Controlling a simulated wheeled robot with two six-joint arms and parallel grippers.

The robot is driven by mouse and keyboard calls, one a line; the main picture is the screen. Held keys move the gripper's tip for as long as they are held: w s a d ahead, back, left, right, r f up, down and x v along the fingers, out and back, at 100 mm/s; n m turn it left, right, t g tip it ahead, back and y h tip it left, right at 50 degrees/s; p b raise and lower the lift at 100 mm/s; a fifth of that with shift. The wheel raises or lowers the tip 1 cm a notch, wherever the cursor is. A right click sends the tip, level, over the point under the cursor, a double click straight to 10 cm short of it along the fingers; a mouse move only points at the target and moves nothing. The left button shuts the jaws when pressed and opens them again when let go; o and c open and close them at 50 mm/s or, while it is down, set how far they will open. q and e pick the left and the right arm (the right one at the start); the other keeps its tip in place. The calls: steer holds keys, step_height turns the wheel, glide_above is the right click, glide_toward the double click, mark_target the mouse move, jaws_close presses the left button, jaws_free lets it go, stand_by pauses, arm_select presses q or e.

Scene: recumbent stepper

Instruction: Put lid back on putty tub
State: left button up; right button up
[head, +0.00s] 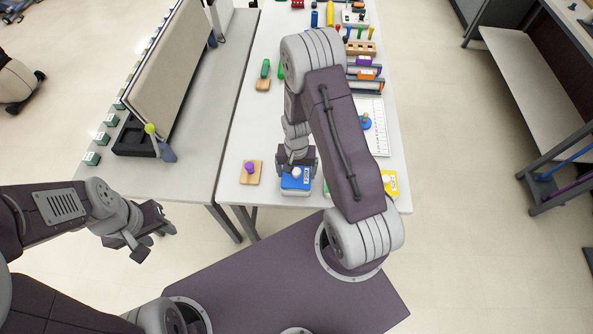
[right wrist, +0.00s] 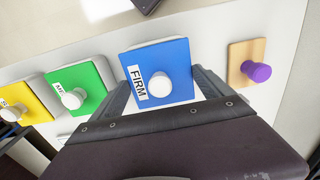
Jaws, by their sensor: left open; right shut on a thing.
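A square blue lid (head: 295,183) with a white knob and a FIRM label is at the near edge of the right-hand table, over a pale base. It also shows in the right wrist view (right wrist: 177,86). My right gripper (head: 297,168) is shut on this blue lid, with one finger on either side in the right wrist view (right wrist: 163,90). The lid hides most of what is under it, so I cannot tell if it is fully seated on a tub. My left gripper (head: 152,240) is open and empty, in the air left of and nearer than the table.
Green (right wrist: 77,86) and yellow (right wrist: 24,99) lids with white knobs stand in line left of the blue one in the right wrist view. A wooden block with a purple knob (head: 250,168) is beside it. Grey table (head: 190,150) stands left; several items fill the far table.

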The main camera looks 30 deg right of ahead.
steer(key=shift+f+b, duration=0.3)
steer(key=shift+f, duration=0.4)
stand_by(1.4)
steer(key=o, duration=1.8)
step_height(320, 180, up, 7)
steer(key=p, duration=0.6)
steer(key=shift+r, duration=0.1)
